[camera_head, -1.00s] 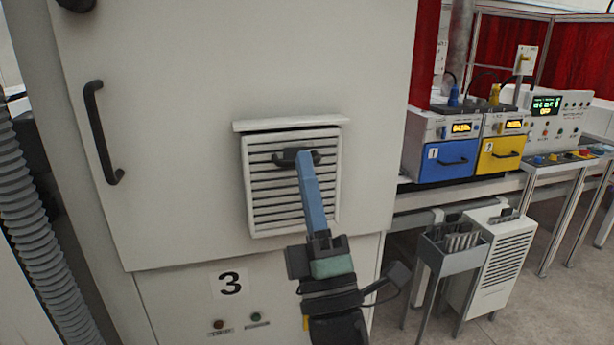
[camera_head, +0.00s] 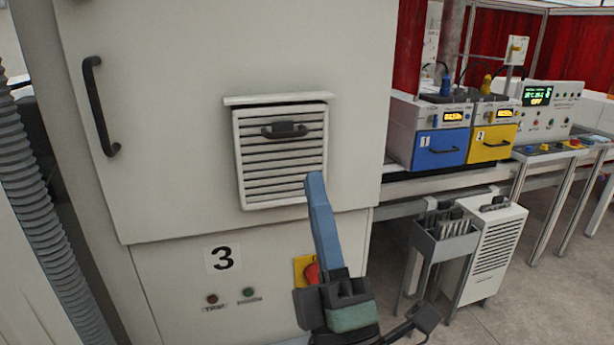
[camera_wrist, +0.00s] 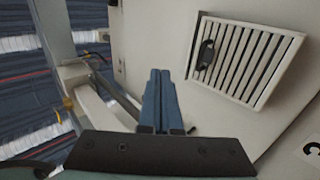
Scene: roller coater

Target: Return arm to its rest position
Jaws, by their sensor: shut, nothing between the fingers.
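My gripper (camera_head: 316,180) has blue fingers that are shut and empty.
A red button on a yellow plate (camera_head: 303,270) sits close left of my gripper. A grey bin (camera_head: 440,245) and a white slatted box (camera_head: 492,255) stand to the right, below the bench with the blue drawer (camera_head: 440,148) and yellow drawer (camera_head: 494,145). A ribbed hose (camera_head: 45,230) runs at far left.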

